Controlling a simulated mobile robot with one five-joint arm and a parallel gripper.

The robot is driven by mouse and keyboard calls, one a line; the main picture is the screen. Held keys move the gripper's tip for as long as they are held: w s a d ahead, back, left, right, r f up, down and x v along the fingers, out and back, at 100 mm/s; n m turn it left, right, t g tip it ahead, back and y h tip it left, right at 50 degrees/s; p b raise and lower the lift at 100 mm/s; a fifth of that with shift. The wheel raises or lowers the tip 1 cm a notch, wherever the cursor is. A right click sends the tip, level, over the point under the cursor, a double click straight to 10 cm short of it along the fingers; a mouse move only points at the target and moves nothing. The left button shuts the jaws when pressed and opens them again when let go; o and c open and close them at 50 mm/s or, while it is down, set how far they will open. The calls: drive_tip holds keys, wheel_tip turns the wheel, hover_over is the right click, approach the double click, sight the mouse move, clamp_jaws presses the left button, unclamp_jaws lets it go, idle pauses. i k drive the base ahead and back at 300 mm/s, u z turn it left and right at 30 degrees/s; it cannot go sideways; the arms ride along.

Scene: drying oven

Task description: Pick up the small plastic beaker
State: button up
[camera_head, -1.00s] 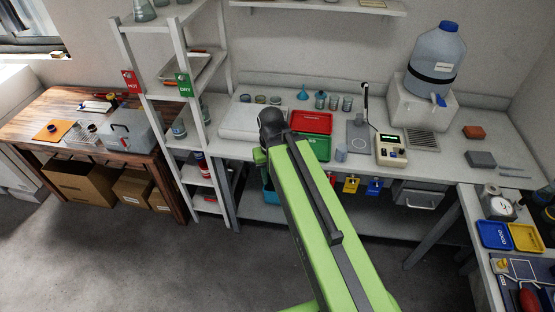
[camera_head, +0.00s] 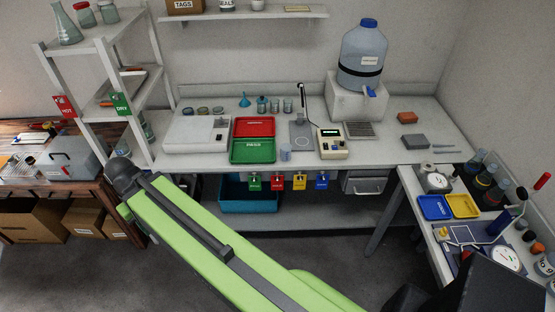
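A small pale bluish, translucent cup (camera_head: 285,152) stands upright on the long bench, just right of the green tray (camera_head: 253,150). It looks like a small plastic beaker, though its material is hard to tell. Other small clear vessels, such as a beaker (camera_head: 288,105), stand farther back near the wall. My green arm crosses the lower left of the view, its black joint left of the bench's front. My gripper's fingers do not show. Nothing covers the pale cup.
A red tray (camera_head: 254,126) lies behind the green one. A meter with a keypad (camera_head: 332,144) and a stand (camera_head: 301,132) are right of the cup. A big water jug (camera_head: 362,55) stands behind. A shelf rack (camera_head: 110,90) borders the bench's left end.

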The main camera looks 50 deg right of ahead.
sight(286, 148)
drive_tip(key=z, duration=0.35)
drive_tip(key=i, duration=1)
drive_tip(key=u, duration=0.35)
